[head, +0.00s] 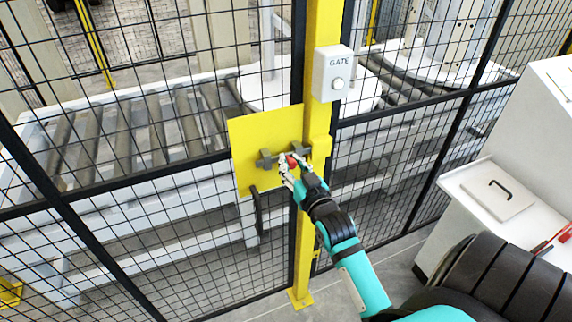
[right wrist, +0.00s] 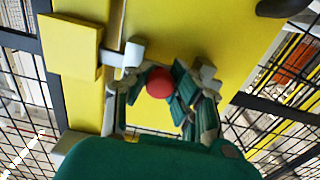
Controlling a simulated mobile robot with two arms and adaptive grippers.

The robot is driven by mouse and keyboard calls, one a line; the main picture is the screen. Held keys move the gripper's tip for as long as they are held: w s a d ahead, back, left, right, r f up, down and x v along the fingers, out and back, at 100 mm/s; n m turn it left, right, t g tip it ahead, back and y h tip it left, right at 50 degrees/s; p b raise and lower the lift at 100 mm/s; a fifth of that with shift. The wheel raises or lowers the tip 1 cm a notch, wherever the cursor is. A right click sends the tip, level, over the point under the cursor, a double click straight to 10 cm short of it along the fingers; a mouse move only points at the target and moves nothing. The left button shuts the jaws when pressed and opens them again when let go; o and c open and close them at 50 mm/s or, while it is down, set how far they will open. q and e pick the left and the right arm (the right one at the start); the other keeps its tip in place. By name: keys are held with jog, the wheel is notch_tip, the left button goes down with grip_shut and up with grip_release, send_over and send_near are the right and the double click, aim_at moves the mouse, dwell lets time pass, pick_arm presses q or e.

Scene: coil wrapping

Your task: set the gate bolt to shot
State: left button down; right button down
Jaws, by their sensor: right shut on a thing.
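The gate bolt sits on a yellow plate (head: 250,137) on the mesh gate, beside the yellow post (head: 321,30). Its red knob (head: 291,161) is between the fingers of my right gripper (head: 292,168), which is shut on it. In the right wrist view the red knob (right wrist: 159,83) shows between the fingertips of the gripper (right wrist: 160,88). A grey bar (right wrist: 116,57) reaches from a grey bracket (right wrist: 134,52) across the gap to the yellow block (right wrist: 71,47) there. Part of the bolt is hidden by the fingers. My left gripper is not in view.
A white GATE box (head: 332,74) with a round button is on the post above the bolt. A dark handle (head: 257,210) hangs below the plate. A roller conveyor (head: 130,130) lies behind the mesh. A white cabinet (head: 520,215) stands at the right.

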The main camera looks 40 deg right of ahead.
jog(key=c, duration=1.6)
grip_release()
jog(key=shift+d+r, duration=0.1)
jog(key=shift+d, duration=0.05)
jog(key=o, duration=0.5)
jog(key=shift+s+d, duration=0.15)
jog(key=shift+d, duration=0.05)
jog(key=shift+a, duration=0.2)
jog(key=v, duration=1.2)
